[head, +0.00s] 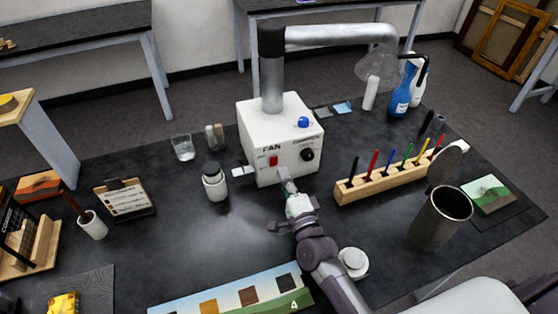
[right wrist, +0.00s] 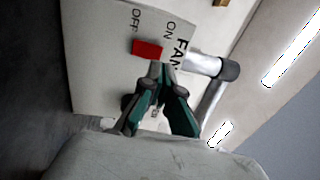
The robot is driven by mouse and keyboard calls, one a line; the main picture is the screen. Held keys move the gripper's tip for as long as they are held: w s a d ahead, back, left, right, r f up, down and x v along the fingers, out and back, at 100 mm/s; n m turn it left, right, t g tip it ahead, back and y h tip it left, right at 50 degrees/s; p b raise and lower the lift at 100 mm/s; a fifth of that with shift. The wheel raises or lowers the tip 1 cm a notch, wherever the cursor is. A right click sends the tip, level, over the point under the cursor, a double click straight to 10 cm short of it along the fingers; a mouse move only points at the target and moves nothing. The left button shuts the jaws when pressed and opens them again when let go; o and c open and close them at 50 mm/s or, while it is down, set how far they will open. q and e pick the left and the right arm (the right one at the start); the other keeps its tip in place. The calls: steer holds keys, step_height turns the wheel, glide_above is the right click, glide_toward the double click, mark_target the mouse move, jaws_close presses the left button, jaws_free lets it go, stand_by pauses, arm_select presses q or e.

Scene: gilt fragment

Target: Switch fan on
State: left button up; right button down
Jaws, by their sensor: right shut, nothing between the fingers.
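The white fan box (head: 262,130) stands on the dark table, with "FAN" printed on its front. Its red switch (head: 273,160) is on the front face; it also shows in the right wrist view (right wrist: 147,49), beside the words OFF and ON. I cannot tell which way the switch is set. My right gripper (head: 285,174) is shut and empty, its tips just below and right of the switch in the head view. In the right wrist view its fingertips (right wrist: 163,69) are close to the switch; contact cannot be made out. My left gripper is not in view.
A black knob (head: 307,154) and a blue button (head: 303,122) are on the box. A grey duct (head: 340,36) rises from its top. A jar (head: 215,186) stands left, a wooden rack of coloured sticks (head: 385,183) right. The table between box and jar is mostly clear.

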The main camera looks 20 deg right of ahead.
mark_target(276, 157)
steer(key=w, duration=0.2)
steer(key=w+p, duration=0.1)
steer(key=shift+w+r, duration=0.3)
steer(key=shift+w, duration=0.2)
steer(key=shift+w+r, duration=0.15)
steer(key=shift+w, duration=0.05)
steer(key=shift+a, duration=0.1)
